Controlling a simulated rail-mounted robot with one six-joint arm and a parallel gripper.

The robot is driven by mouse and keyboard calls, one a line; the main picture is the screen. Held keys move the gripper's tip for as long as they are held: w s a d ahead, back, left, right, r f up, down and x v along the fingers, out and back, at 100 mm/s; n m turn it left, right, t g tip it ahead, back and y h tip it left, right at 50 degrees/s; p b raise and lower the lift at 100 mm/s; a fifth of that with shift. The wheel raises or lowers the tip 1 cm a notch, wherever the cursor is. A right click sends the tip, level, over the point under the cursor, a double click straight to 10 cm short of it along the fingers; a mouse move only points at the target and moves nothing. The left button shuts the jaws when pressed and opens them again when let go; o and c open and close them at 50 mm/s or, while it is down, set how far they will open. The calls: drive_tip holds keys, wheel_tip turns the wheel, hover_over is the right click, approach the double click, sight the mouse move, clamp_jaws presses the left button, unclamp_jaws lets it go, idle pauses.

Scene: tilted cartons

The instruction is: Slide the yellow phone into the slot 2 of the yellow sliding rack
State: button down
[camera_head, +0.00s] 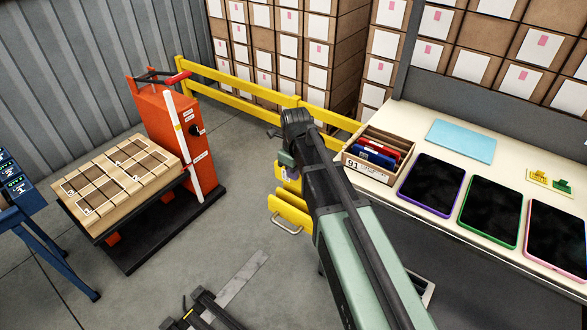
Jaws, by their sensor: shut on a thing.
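My gripper (286,158) hangs at the far end of my arm, near the picture's middle, and is mostly hidden by the arm. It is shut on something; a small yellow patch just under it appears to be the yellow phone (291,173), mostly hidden. Below it, beside the table's left end, is a yellow drawer-like unit with a metal handle (290,213), which looks like the yellow sliding rack. My arm covers its right part, and its slots cannot be made out. My gripper is above the rack; whether the phone touches it cannot be told.
A table (453,243) on the right bears a carton marked 91 (365,174) with blue and red phones, a light-blue sheet (461,141) and three tablets (432,186). A yellow rail (232,86) runs behind. An orange lift (165,125) with a wooden board stands left.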

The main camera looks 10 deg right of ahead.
drive_tip(key=shift+f+b, duration=5.65)
drive_tip(key=shift+f, duration=0.1)
drive_tip(key=shift+f+b, duration=0.3)
drive_tip(key=c, duration=1)
unclamp_jaws()
drive_tip(key=shift+r, duration=0.1)
wheel_tip(320, 180, up, 11)
drive_tip(key=p, duration=1.1)
wheel_tip(320, 180, up, 7)
drive_tip(key=p, duration=0.7)
hover_over(295, 198)
drive_tip(key=s, duration=0.2)
drive_tip(key=shift+s+a, duration=0.1)
drive_tip(key=shift+a, duration=0.15)
